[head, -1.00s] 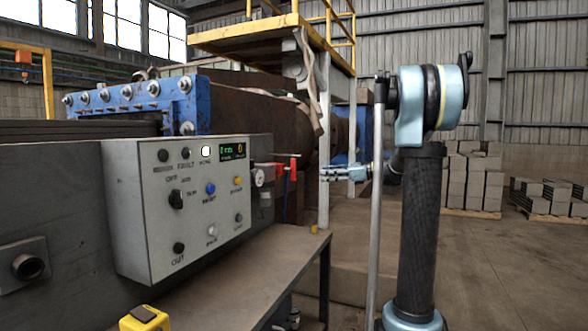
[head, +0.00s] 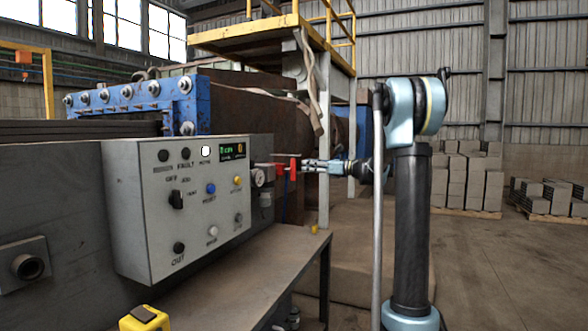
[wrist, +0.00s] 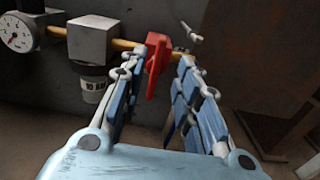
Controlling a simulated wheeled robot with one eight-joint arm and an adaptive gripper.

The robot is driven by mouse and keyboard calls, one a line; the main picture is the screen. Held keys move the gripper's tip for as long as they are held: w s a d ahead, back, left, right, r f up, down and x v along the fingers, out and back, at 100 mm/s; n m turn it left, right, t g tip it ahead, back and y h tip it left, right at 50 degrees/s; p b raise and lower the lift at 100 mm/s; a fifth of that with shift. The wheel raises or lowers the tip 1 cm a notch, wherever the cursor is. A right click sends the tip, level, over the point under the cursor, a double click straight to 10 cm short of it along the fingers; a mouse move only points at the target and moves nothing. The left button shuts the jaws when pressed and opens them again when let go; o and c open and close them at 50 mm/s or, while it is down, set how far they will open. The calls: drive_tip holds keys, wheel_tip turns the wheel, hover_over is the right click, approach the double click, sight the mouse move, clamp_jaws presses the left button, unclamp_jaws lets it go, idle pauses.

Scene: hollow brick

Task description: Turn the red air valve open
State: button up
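The red air valve (head: 293,168) sits on a thin pipe at the right side of the control box. In the wrist view its red handle (wrist: 156,62) hangs down and slants slightly, on a brass-coloured pipe. My gripper (head: 312,166) is level with the valve and just right of it in the head view. In the wrist view my gripper (wrist: 160,72) is open, with one finger on each side of the red handle. The left finger's tip is close to the handle; I cannot tell whether it touches. The right finger stands apart from it.
A pressure gauge (wrist: 18,34) and a grey block (wrist: 92,38) are on the pipe left of the valve. The control box (head: 190,205) stands above a metal table (head: 240,265). Open floor lies at right.

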sight(294, 164)
drive_tip(key=x, duration=0.7)
drive_tip(key=shift+a+f, duration=0.1)
drive_tip(key=shift+a, duration=0.15)
clamp_jaws()
